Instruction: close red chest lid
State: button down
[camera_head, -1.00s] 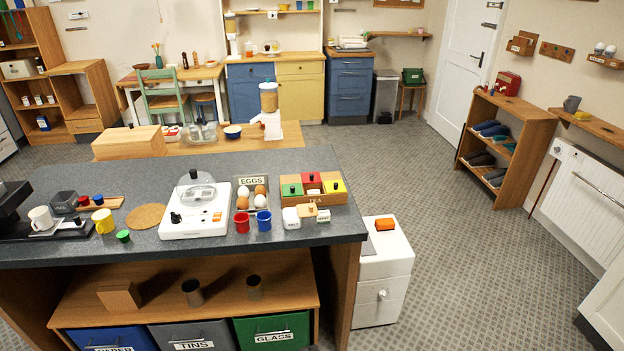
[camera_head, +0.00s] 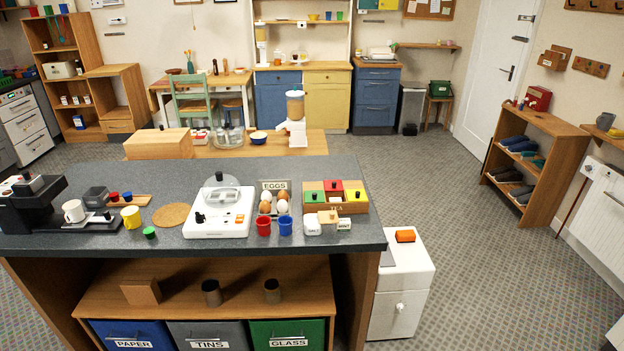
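A wooden box (camera_head: 346,208) on the grey counter has three coloured lids with dark knobs. Its red lid (camera_head: 333,186) is in the middle and sits farther back than the green lid (camera_head: 314,196) and the yellow lid (camera_head: 355,195). A wood-coloured area shows in front of the red lid; I cannot tell how deep it is. A separate red box (camera_head: 537,98) stands on the shoe shelf by the door; its lid is too small to judge. My gripper is not in view.
On the counter (camera_head: 250,239), red (camera_head: 263,226) and blue (camera_head: 285,225) cups, small white containers (camera_head: 312,225) and an egg tray (camera_head: 274,185) stand near the lidded box. A white cabinet (camera_head: 402,290) is to the right. Patterned floor (camera_head: 455,215) is free between counter and shoe shelf.

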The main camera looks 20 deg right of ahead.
aim_at(334, 185)
jog(key=z, duration=1.45)
jog(key=k, duration=0.1)
jog(key=u, duration=2.85)
jog(key=k, duration=1.3)
jog(key=z, duration=0.5)
jog(key=i, duration=1)
jog(key=u, duration=0.1)
